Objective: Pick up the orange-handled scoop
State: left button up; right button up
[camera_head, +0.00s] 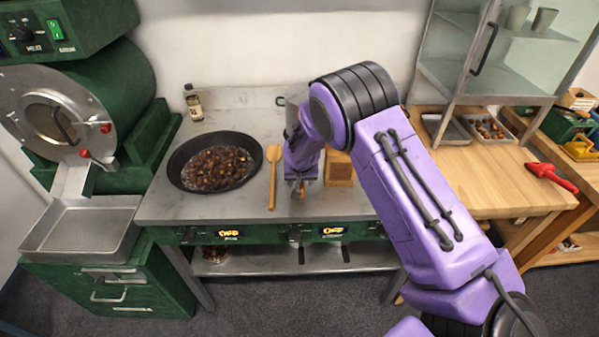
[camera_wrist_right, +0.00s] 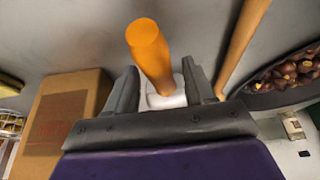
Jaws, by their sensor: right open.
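The scoop shows best in the right wrist view, where its orange handle (camera_wrist_right: 149,50) points up toward the camera from a pale part (camera_wrist_right: 168,97) at its base. My right gripper (camera_wrist_right: 160,85) is open, with one finger on each side of the scoop and visible gaps between. In the head view my right gripper (camera_head: 300,186) points down over the steel counter, and only a small orange bit of the scoop shows at its tips. The rest of the scoop is hidden by my right arm. My left gripper is not in view.
A wooden spoon (camera_head: 273,175) lies just left of the gripper, beside a black pan (camera_head: 177,178) of chestnuts. A brown box (camera_head: 340,167) stands close on the right. A bottle (camera_head: 193,101) stands at the back. A wooden table (camera_head: 480,185) with a red-handled tool (camera_head: 551,175) is farther right.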

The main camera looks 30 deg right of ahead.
jog(key=shift+f, duration=0.2)
dwell(0.6)
grip_shut()
